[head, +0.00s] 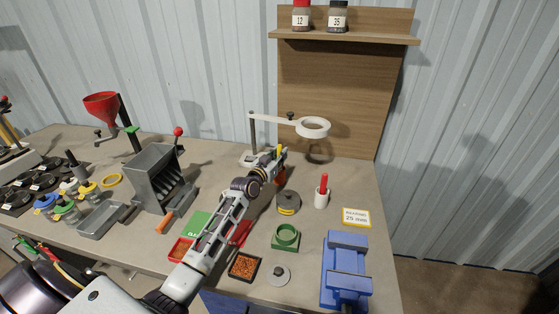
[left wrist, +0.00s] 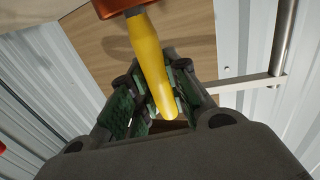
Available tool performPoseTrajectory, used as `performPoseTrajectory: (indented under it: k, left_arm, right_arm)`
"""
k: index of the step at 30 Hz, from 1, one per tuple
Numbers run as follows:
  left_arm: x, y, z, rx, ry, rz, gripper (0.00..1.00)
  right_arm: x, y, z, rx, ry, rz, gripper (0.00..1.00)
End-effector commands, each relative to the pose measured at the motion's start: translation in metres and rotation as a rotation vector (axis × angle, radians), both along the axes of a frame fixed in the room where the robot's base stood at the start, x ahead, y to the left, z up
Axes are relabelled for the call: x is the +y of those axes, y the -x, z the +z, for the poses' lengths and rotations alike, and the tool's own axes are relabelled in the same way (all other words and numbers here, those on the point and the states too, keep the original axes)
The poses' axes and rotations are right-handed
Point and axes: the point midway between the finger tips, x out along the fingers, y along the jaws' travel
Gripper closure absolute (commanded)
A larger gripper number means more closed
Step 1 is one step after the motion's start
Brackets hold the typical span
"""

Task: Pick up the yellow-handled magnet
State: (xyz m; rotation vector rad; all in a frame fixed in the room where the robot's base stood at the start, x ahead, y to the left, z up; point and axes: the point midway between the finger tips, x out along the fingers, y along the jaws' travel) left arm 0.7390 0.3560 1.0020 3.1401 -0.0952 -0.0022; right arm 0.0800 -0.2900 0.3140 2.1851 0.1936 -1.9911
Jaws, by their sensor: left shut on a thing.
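My left gripper (head: 270,167) is near the back of the bench, below the white ring magnifier. It is shut on the yellow-handled magnet. In the left wrist view the yellow handle (left wrist: 152,62) runs between the dark green finger pads (left wrist: 152,98), and the magnet's red-orange head (left wrist: 115,6) is cut off at the top edge. In the head view only a bit of the yellow handle (head: 279,150) shows by the fingers, so I cannot tell its height above the bench. My right gripper is not in view.
The ring magnifier (head: 312,127) stands close behind the gripper. A dark round spool (head: 288,203), a white cup with a red-handled tool (head: 321,198), a green ring block (head: 286,238) and a blue vise (head: 345,268) stand to the right. A grey hopper (head: 157,175) stands left.

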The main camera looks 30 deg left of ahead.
Motion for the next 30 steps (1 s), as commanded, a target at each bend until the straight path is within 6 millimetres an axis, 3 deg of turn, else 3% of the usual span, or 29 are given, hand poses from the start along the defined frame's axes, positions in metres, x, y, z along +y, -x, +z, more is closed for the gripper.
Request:
performPoseTrajectory:
  k: [6,13,30]
  left_arm:
    - [0.0,0.0,0.037,-0.006,0.0,0.0,1.0]
    - [0.0,0.0,0.063,-0.005,0.001,0.001,1.0]
    - [0.0,0.0,0.07,-0.003,0.0,0.001,1.0]
  right_arm:
    - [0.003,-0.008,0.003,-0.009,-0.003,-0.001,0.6]
    - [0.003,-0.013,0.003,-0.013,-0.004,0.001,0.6]
    - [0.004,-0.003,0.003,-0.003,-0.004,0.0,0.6]
